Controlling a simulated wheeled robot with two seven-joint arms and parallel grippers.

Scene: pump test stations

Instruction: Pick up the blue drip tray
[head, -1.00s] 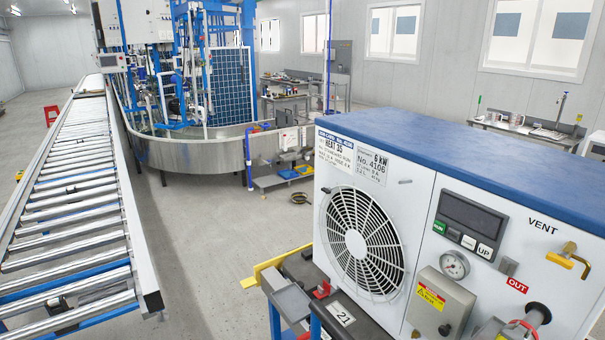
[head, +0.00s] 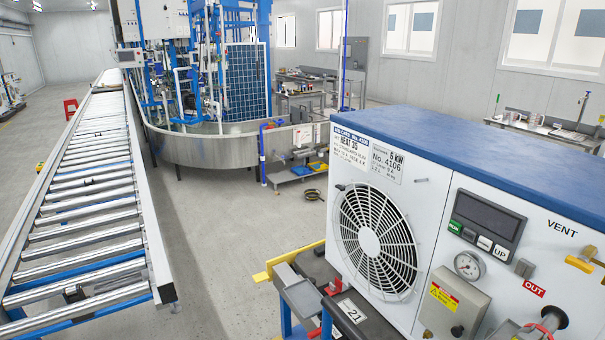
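I cannot clearly make out a blue drip tray in the head view. A small blue and yellow item (head: 302,170) lies low beside the round metal tank, too small to tell what it is. Neither of my grippers shows in the head view.
A white heater unit with a blue top (head: 455,150) fills the right, on a dark cart (head: 372,318). A roller conveyor (head: 88,205) runs along the left. A round metal tank (head: 205,150) stands behind. Grey floor (head: 225,235) is clear between conveyor and cart. A dark ring (head: 313,195) lies on the floor.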

